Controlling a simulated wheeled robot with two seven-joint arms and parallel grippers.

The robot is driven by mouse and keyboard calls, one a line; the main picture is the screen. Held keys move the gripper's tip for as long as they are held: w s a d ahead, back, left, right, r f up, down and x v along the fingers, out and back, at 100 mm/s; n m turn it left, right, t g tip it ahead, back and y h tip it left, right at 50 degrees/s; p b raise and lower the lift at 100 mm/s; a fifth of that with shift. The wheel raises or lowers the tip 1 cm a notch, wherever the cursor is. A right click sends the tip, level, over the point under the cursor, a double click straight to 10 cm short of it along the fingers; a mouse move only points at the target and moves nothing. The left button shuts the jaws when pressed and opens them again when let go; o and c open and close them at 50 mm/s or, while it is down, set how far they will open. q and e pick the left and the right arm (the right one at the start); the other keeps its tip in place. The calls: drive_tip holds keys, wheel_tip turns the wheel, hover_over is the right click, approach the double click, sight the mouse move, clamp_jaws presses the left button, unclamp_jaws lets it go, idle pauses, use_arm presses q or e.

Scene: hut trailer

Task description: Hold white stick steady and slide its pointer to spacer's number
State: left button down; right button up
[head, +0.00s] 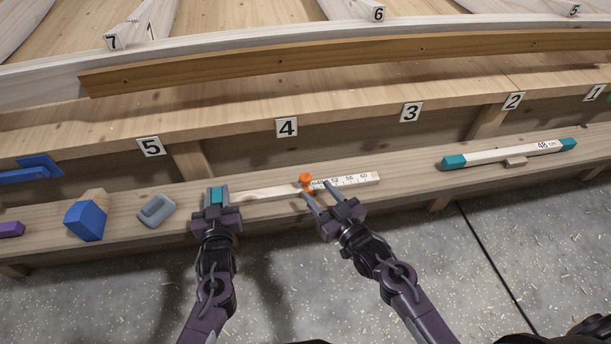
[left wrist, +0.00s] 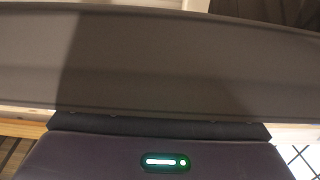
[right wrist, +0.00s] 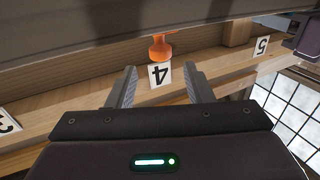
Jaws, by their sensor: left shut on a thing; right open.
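The white stick (head: 265,192) lies along the wooden ledge, with printed numbers 52, 56 and 60 readable near its right end. My left gripper (head: 216,193) is shut on its teal left end. The orange pointer (head: 306,183) sits on the stick just left of the 52; the number beside it is partly hidden. It also shows in the right wrist view (right wrist: 160,48). My right gripper (head: 316,189) is open, its fingertips close to the pointer; I cannot tell whether they touch it. The spacer (head: 500,153), white with teal ends and marked 48 cm, lies on the ledge to the right.
A grey block (head: 157,210), a blue block (head: 86,219) and a purple piece (head: 11,229) stand on the ledge (head: 408,185) at left. Numbered cards, such as the 4 card (head: 287,128), line the beam behind. The ledge between stick and spacer is clear.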

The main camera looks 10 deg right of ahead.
sight(309, 181)
drive_tip(key=x, duration=0.6)
drive_tip(key=shift+w+a, duration=0.2)
drive_tip(key=shift+w, duration=0.15)
clamp_jaws()
